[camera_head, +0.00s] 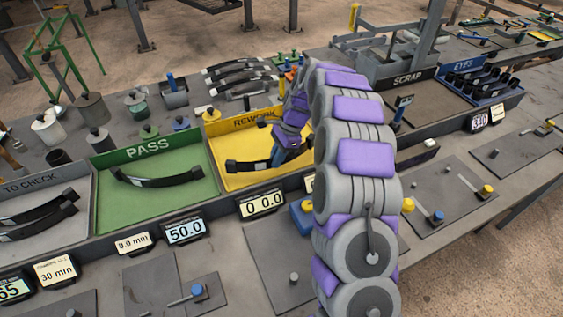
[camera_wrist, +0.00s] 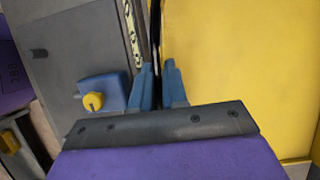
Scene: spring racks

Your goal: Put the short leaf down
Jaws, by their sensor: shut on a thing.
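The short leaf (camera_head: 245,166) is a dark, slightly curved strip with thicker ends in the yellow REWORK tray (camera_head: 225,145). My gripper (camera_head: 275,157) reaches down into this tray and is shut on the leaf near its middle. My arm hides part of the tray's right side. I cannot tell whether the leaf touches the tray floor.
The green PASS tray (camera_head: 150,205) holds one dark leaf (camera_head: 155,179). The grey TO CHECK tray (camera_head: 85,222) holds dark leaves at left. Several leaves lie on a rack (camera_head: 240,75) behind the REWORK tray. A display (camera_head: 262,203) stands in front. SCRAP (camera_head: 430,100) lies right.

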